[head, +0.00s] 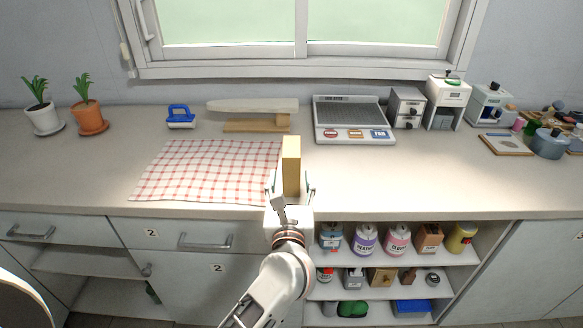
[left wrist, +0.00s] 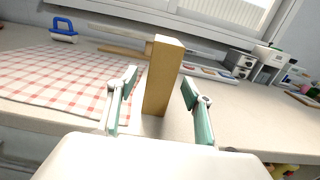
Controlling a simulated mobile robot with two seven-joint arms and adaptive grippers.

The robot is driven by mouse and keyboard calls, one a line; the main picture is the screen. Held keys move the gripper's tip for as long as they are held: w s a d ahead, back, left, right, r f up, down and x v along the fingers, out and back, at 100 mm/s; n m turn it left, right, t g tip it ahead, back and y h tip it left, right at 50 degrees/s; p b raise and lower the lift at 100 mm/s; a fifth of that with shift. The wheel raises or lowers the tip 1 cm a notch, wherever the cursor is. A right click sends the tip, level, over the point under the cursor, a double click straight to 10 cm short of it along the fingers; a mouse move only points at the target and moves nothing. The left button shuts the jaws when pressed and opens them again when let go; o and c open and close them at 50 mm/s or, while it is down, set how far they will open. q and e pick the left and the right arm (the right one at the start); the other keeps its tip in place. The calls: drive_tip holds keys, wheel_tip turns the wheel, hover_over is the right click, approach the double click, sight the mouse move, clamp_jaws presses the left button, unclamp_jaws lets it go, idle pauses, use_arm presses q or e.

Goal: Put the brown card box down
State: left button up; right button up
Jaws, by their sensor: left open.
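The brown card box (head: 291,166) stands upright on the counter near its front edge, just right of the checked cloth. In the left wrist view the box (left wrist: 162,75) stands between the two fingers, with a gap on each side. My left gripper (head: 291,190) is open around the near side of the box. Its fingers also show in the left wrist view (left wrist: 160,100). The lower part of the box is partly hidden by the gripper in the head view. My right gripper is not in view.
The red-and-white checked cloth (head: 205,172) lies left of the box. Behind stand a wooden stand with a pale board (head: 252,105), a grey appliance (head: 352,120) and a blue-handled brush (head: 180,117). The counter right of the box (head: 400,180) is clear.

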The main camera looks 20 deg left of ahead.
use_arm(q)
drive_tip(key=p+x, duration=0.1)
drive_tip(key=x, duration=0.6)
drive_tip(key=shift+w+r, duration=0.1)
drive_tip(key=shift+d, duration=0.1)
drive_tip(key=c, duration=1.3)
